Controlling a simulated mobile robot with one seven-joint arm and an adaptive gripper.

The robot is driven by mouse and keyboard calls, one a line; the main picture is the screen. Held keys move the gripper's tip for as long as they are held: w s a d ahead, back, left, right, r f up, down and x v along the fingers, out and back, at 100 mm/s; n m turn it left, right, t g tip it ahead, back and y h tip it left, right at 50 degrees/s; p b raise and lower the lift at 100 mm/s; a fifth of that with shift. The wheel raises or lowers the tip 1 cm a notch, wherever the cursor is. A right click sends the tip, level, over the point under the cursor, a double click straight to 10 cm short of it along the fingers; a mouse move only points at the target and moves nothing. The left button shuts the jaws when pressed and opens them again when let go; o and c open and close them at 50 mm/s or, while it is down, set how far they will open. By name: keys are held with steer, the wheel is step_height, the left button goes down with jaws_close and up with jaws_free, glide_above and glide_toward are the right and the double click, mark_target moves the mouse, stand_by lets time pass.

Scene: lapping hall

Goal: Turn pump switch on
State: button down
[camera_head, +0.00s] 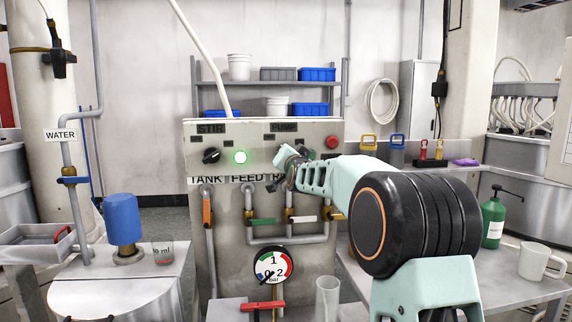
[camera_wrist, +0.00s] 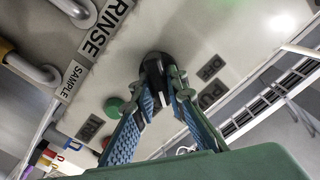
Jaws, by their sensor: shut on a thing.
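The pump switch is a black knob (camera_wrist: 152,68) on the grey panel, beside the PUMP label (camera_wrist: 212,94) and an OFF mark (camera_wrist: 210,68) in the wrist view. My gripper (camera_wrist: 158,92) is shut on this knob, with one blue-padded finger on each side. In the head view my gripper (camera_head: 287,163) is against the panel below the PUMP label (camera_head: 283,127) and hides the knob. A dull green lamp (camera_wrist: 113,107) shows beside the knob in the wrist view. The knob's exact pointing direction is hard to tell.
Below are pipes with coloured valve handles (camera_head: 263,221) and a gauge (camera_head: 273,266). A clear cylinder (camera_head: 328,296) stands in front.

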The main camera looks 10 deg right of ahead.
steer(key=m+b, duration=0.3)
steer(key=m, duration=0.2)
steer(key=shift+d+f, duration=0.1)
steer(key=shift+f, duration=0.05)
stand_by(0.6)
steer(key=c, duration=1.9)
jaws_free()
steer(key=shift+c, duration=0.2)
steer(key=shift+s, duration=0.1)
steer(key=shift+s+d, duration=0.1)
steer(key=shift+s, duration=0.4)
steer(key=s, duration=1.1)
steer(key=shift+a, duration=0.2)
